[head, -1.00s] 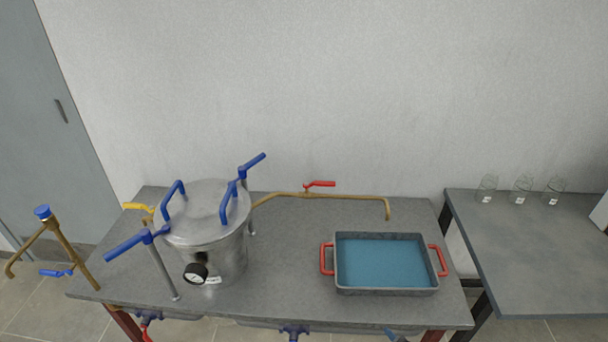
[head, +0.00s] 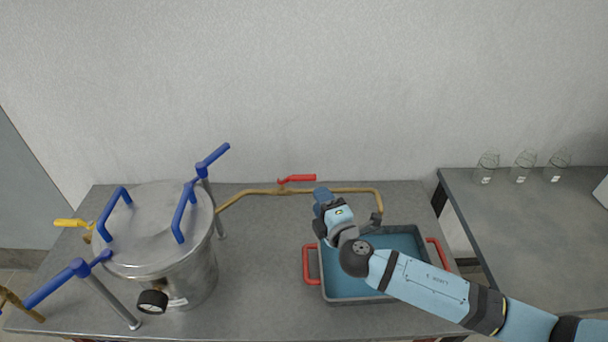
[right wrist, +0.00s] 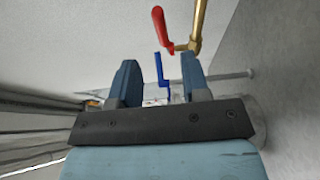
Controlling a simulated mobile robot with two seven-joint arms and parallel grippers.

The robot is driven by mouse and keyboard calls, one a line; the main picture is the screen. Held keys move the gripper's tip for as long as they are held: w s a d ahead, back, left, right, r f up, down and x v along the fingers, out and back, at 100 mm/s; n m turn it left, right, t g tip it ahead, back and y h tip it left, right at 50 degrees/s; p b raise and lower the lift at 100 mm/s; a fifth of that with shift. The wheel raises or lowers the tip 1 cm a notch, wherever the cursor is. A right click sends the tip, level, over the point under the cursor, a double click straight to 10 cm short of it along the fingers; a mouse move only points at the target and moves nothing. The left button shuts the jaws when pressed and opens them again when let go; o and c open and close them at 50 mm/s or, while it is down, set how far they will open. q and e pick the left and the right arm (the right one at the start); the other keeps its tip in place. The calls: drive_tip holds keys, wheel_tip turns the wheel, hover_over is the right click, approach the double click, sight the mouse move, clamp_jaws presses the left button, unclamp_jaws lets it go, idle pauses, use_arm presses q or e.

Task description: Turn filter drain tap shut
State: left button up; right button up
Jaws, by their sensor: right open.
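A tap with a red lever (head: 298,178) sits on the brass pipe (head: 345,190) that runs from the steel filter pot (head: 170,255) to above the tray. The lever lies roughly along the pipe. It also shows in the right wrist view as a red lever (right wrist: 160,28) beyond the fingertips, beside the brass pipe (right wrist: 198,25). My right gripper (head: 323,197) is just right of and nearer than the lever, apart from it. In the right wrist view its two fingers (right wrist: 158,75) are spread with nothing held between them. My left gripper is out of view.
A grey tray with red handles (head: 312,265) and blue inside lies under my right arm. Blue clamp handles (head: 212,158) stand up around the pot, and a yellow lever (head: 72,223) is at left. Glass jars (head: 525,168) stand on the side table. The wall is close behind the pipe.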

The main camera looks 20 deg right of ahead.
sight(308, 180)
drive_tip(key=w, duration=0.6)
drive_tip(key=w+a, duration=0.1)
drive_tip(key=w, duration=0.2)
drive_tip(key=shift+w+p, duration=0.25)
drive_tip(key=shift+p, duration=0.15)
clamp_jaws()
drive_tip(key=shift+f, duration=0.1)
